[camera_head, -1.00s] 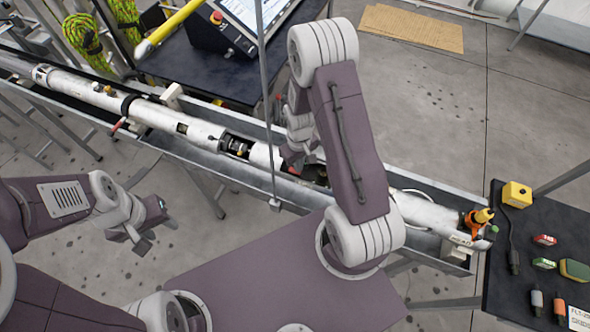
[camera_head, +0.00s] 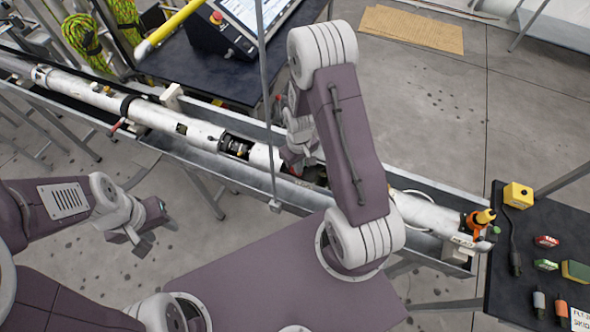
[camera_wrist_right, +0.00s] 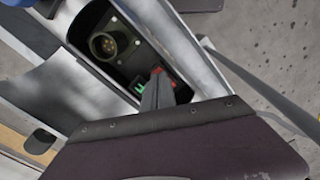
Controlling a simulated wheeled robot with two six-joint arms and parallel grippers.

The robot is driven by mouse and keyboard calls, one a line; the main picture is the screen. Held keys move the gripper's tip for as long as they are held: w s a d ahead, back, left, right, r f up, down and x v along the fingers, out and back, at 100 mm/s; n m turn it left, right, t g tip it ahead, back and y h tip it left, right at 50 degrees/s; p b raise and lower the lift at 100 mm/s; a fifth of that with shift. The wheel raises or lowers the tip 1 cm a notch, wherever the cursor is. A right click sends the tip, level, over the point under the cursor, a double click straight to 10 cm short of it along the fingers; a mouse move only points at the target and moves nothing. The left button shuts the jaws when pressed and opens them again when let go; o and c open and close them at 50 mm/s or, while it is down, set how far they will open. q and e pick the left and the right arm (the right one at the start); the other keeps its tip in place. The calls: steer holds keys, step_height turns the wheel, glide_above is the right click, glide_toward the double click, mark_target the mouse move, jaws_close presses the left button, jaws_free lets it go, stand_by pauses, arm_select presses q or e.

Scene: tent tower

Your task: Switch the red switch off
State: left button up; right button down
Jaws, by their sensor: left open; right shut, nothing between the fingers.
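The red switch (camera_wrist_right: 178,84) shows as small red parts in a dark opening of the white tube in the right wrist view. A green lit part (camera_wrist_right: 138,88) sits just left of it. My right gripper (camera_wrist_right: 154,92) is shut and empty, its grey fingertips inside the opening close beside the red parts. They partly cover the switch, so I cannot tell contact or its position. In the head view my right arm hides the switch and most of that gripper. My left gripper (camera_head: 140,243) is open and empty, over the floor at left, away from the tube.
The long white tube (camera_head: 75,88) lies in a metal trough. A round connector (camera_wrist_right: 103,45) is in the same opening. A thin grey pole (camera_head: 265,100) stands just left of my right arm. A dark table (camera_head: 510,285) with a yellow box (camera_head: 518,195) is at right.

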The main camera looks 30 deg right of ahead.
step_height(320, 180, up, 7)
steer(key=p, duration=0.5)
steer(key=shift+f, duration=0.15)
